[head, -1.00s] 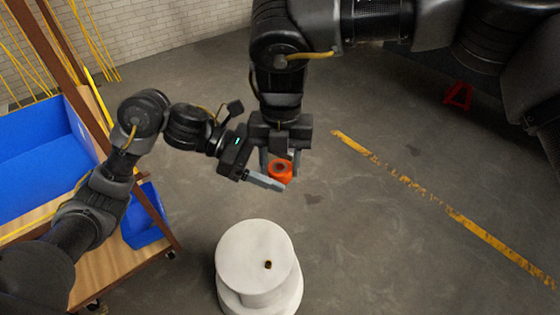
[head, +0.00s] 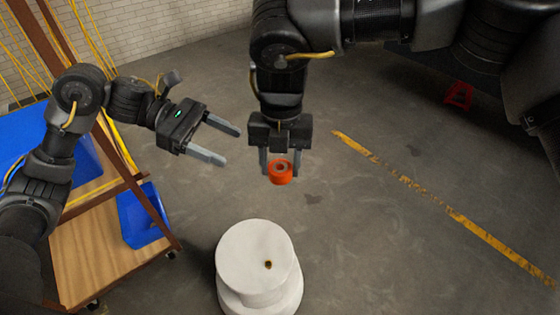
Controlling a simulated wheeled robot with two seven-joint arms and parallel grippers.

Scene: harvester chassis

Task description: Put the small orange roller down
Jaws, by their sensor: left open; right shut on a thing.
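The small orange roller (head: 280,172) is a short orange cylinder with a dark hole in its upper face. My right gripper (head: 280,163) points down and is shut on it, holding it in the air behind the white stand in the picture. My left gripper (head: 232,146) is open and empty, to the left of the roller and apart from it. Its two grey fingers point right. The roller's far side and part of the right fingers' contact are hidden.
A white round stand (head: 250,250) with a small dark and yellow spot on top is at the bottom centre. A wooden cart (head: 95,250) with blue bins (head: 140,218) stands at left. Open concrete floor with a yellow line (head: 440,208) lies to the right.

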